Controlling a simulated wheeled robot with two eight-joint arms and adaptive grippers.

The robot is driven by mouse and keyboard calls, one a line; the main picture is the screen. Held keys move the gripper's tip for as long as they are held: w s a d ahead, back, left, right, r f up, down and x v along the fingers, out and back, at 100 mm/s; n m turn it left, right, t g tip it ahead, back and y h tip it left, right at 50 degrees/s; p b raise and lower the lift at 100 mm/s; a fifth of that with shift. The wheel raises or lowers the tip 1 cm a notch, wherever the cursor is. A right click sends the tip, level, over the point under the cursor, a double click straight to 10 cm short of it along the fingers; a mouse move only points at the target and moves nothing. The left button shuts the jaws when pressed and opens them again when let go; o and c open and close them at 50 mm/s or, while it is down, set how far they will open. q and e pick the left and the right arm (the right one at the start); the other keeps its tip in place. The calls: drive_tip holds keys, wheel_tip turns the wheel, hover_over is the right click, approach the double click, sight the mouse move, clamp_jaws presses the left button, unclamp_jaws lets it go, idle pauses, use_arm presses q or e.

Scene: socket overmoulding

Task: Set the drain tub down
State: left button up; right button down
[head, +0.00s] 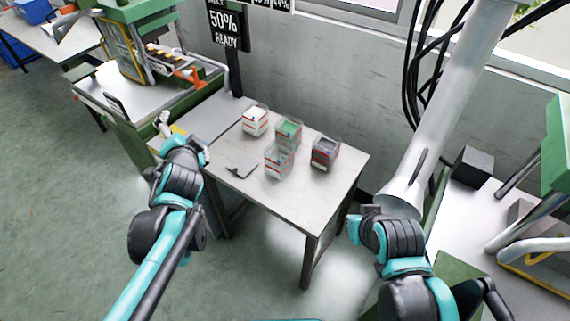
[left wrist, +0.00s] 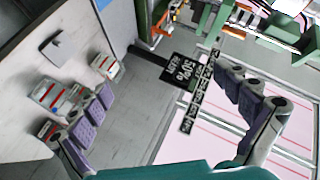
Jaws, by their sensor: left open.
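Several small clear tubs with red-and-white labels stand on the table (head: 320,200) in the head view. One has white contents (head: 255,121), one green (head: 289,132) and one dark (head: 324,153); the front one (head: 278,161) looks nearly empty. I cannot tell which is the drain tub. My left gripper (head: 184,142) is beyond the table's left edge, apart from the tubs. In the left wrist view its fingers (left wrist: 163,82) are spread wide with nothing between them. The tubs there (left wrist: 105,67) lie at the left. My right gripper (head: 365,213) is right of the table, its fingers not clear.
A green machine (head: 130,45) on a bench stands behind at the left. A pale column (head: 440,120) rises at the right. A sign (head: 225,25) stands behind the table. The table's front is clear.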

sight(286, 145)
use_arm(q)
drive_tip(key=w+d+m+t+h, duration=0.6)
drive_tip(key=w+d+m, duration=0.5)
drive_tip(key=w+m, duration=0.5)
drive_tip(key=w+d+f+m+g+h+b, duration=0.1)
drive_tip(key=d+f+m+g+h, duration=0.4)
drive_tip(key=f+m, duration=0.6)
drive_tip(key=d+f+m+g+h, duration=0.1)
drive_tip(key=d+f+m+g, duration=0.4)
drive_tip(key=f, duration=1.1)
drive_tip(key=w+d, duration=0.1)
drive_tip(key=w+d+f+m+t+b, duration=0.1)
drive_tip(key=w+d, duration=0.1)
drive_tip(key=w+d+f+m+b, duration=0.1)
drive_tip(key=w, duration=0.1)
drive_tip(key=shift+w+d+f+t, duration=0.1)
drive_tip(key=shift+d+f+t, duration=0.05)
drive_tip(key=shift+d+t, duration=0.15)
drive_tip(key=shift+w+d+b, duration=0.2)
drive_tip(key=shift+w+b, duration=0.1)
drive_tip(key=shift+w, duration=0.05)
use_arm(e)
wheel_tip(286, 145, down, 4)
drive_tip(key=shift+s+d+r, duration=0.1)
drive_tip(key=shift+d+r, duration=0.05)
drive_tip(key=shift+r, duration=0.05)
use_arm(q)
drive_tip(key=shift+c, duration=0.3)
